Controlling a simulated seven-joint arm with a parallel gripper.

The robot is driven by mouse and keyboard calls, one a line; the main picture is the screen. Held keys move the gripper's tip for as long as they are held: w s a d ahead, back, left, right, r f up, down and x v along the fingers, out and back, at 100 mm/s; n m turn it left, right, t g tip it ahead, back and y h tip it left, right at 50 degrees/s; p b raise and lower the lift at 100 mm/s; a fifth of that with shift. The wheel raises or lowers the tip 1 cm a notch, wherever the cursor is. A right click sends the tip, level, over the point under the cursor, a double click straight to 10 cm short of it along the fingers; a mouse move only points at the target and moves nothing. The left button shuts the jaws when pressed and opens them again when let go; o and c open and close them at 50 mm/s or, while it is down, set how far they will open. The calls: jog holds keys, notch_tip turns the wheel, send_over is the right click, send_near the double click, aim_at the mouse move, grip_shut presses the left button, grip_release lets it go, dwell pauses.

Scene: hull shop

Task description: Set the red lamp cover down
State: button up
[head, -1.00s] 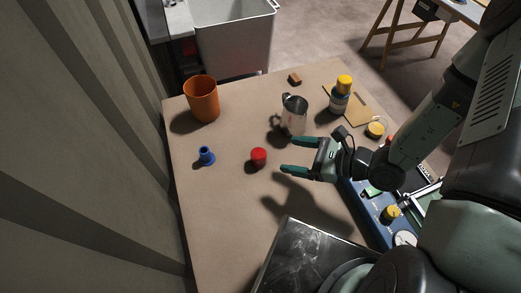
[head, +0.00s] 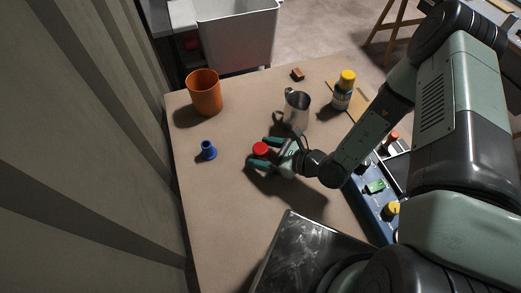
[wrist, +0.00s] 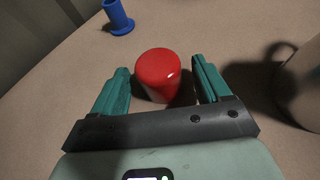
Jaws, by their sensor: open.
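The red lamp cover (head: 260,149) is a small, round-topped red cylinder standing upright on the tan table. In the wrist view the cover (wrist: 158,72) sits between the two green fingers, with a visible gap on each side. My gripper (head: 264,153) is low over the table with its fingers around the cover. In the wrist view my gripper (wrist: 162,86) is open, and neither finger visibly touches the cover. The lower side of the cover is partly hidden by a finger in the head view.
A blue spool-like part (head: 208,150) stands left of the cover. An orange cup (head: 204,93), a metal jug (head: 296,108) and a yellow-capped bottle (head: 344,90) stand farther back. A dark metal plate (head: 308,255) lies at the front. The table's left front (head: 220,215) is clear.

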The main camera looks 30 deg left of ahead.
jog(key=shift+a+f, duration=0.15)
jog(key=shift+a, duration=0.3)
